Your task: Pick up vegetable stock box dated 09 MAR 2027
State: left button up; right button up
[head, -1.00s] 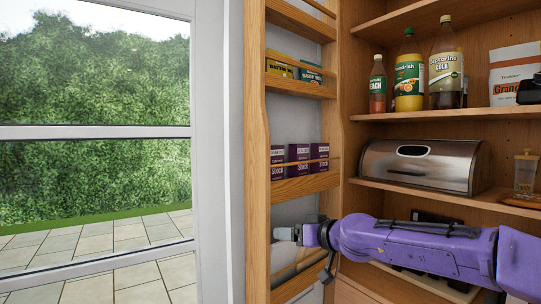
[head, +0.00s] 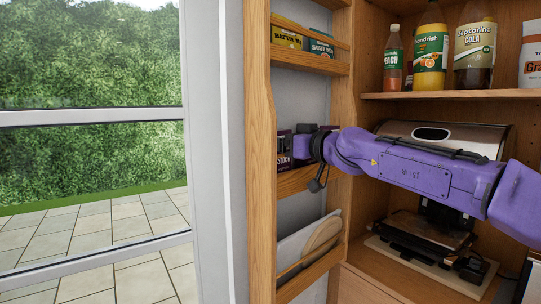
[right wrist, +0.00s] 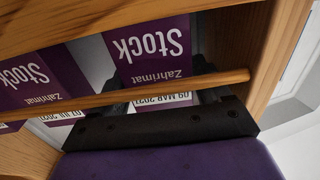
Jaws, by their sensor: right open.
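The purple stock box dated 09 MAR 2027 (right wrist: 152,50) shows upside down in the right wrist view, with "Stock" and "Zahrimat" on its face. In the head view, the box at the left end of the door rack (head: 284,152) is partly hidden by my right gripper (head: 302,147). In the right wrist view my right gripper (right wrist: 160,80) is open. Its fingers stand on either side of the dated box, partly hidden by the rack's wooden rail (right wrist: 150,92). I cannot tell whether they touch the box. My left gripper is not in view.
A second purple stock box (right wrist: 28,75) stands beside it, its date ending in 2027, with the month partly hidden. A rack above holds yellow (head: 287,37) and teal (head: 321,47) boxes. A rack below holds flat boards (head: 322,236). Bottles (head: 431,50) and a bread bin (head: 470,135) stand in the cupboard.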

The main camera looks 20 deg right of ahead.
jog(key=shift+w+a+f, duration=0.1)
jog(key=shift+w+f, duration=0.1)
jog(key=shift+w, duration=0.25)
jog(key=shift+s+r, duration=0.2)
jog(key=shift+s, duration=0.25)
jog(key=c, duration=0.8)
jog(key=shift+w, duration=0.1)
jog(key=shift+c, duration=0.2)
